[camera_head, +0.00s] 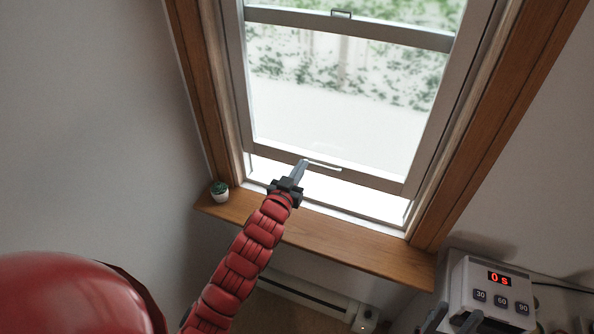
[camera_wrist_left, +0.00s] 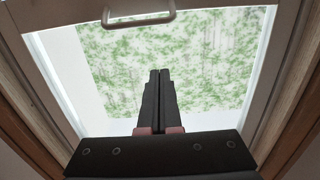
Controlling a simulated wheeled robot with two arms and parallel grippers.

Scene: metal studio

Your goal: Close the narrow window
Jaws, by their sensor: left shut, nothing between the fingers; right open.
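The narrow window (camera_head: 345,178) has a grey sliding sash in a wooden frame. Its lower sash is raised a little, with a bright open gap (camera_head: 350,197) between its bottom rail and the sill. A pale bar handle (camera_head: 323,165) is on the bottom rail; it also shows at the top of the left wrist view (camera_wrist_left: 138,18). My left gripper (camera_head: 302,165) is shut and empty, its tip at the bottom rail just left of the handle; I cannot tell if it touches. Its closed fingers show in the left wrist view (camera_wrist_left: 160,78). My right gripper (camera_head: 452,318) is open, low at the right.
A small potted plant (camera_head: 219,191) stands on the left end of the wooden sill (camera_head: 310,238). A white timer box (camera_head: 490,293) with a red "0 s" display is at the lower right. A latch (camera_head: 341,13) sits on the upper rail.

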